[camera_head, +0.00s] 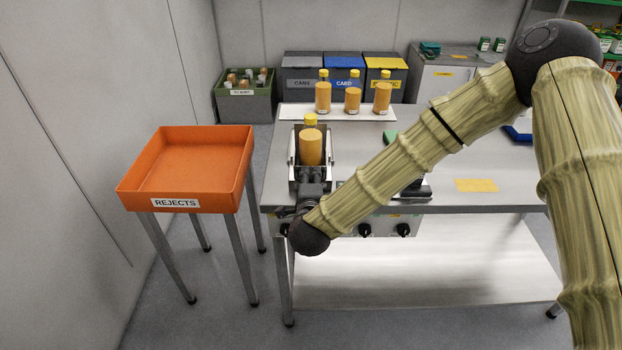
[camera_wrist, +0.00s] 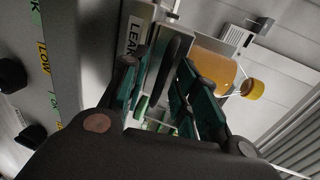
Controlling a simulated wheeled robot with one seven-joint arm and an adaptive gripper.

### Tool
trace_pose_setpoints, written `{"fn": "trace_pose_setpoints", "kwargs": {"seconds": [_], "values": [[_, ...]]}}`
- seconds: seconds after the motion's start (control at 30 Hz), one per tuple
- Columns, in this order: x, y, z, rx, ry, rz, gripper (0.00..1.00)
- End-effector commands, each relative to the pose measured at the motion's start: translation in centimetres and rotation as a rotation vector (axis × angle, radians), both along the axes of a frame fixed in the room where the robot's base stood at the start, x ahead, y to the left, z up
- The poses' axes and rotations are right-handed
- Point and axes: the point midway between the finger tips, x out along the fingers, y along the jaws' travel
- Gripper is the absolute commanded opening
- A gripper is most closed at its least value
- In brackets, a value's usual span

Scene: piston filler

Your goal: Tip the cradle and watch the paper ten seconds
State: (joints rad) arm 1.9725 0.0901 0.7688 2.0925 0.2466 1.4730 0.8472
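The cradle (camera_head: 295,160) is a metal frame at the left end of the steel bench. An amber bottle (camera_head: 311,147) with a yellow cap stands upright in it; the wrist view shows the bottle (camera_wrist: 214,68) and its cap at the right. My gripper (camera_head: 312,190) is at the cradle's front, partly hidden by my wrist. In the wrist view its teal-padded fingers (camera_wrist: 165,90) stand apart, one each side of a black bar (camera_wrist: 170,68); I see no clear grip on it. A label reading "LEAK" (camera_wrist: 133,38) is beside the fingers. I cannot make out the paper.
An orange REJECTS tray (camera_head: 186,160) stands left of the bench. Three amber bottles (camera_head: 352,98) stand on a white strip behind the cradle. Black knobs (camera_head: 364,230) line the bench front. A yellow sheet (camera_head: 476,185) lies on the right, with bare steel around it.

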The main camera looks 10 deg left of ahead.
Motion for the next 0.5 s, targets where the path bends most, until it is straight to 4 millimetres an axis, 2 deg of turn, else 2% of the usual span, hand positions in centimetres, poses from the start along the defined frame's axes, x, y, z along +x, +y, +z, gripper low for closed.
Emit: {"fn": "trace_pose_setpoints", "kwargs": {"seconds": [0.33,0.5], "values": [[0.31,0.05,-0.07,0.0,0.0,0.0,0.3],[0.3,0.04,-0.06,0.0,0.0,0.0,0.0]]}}
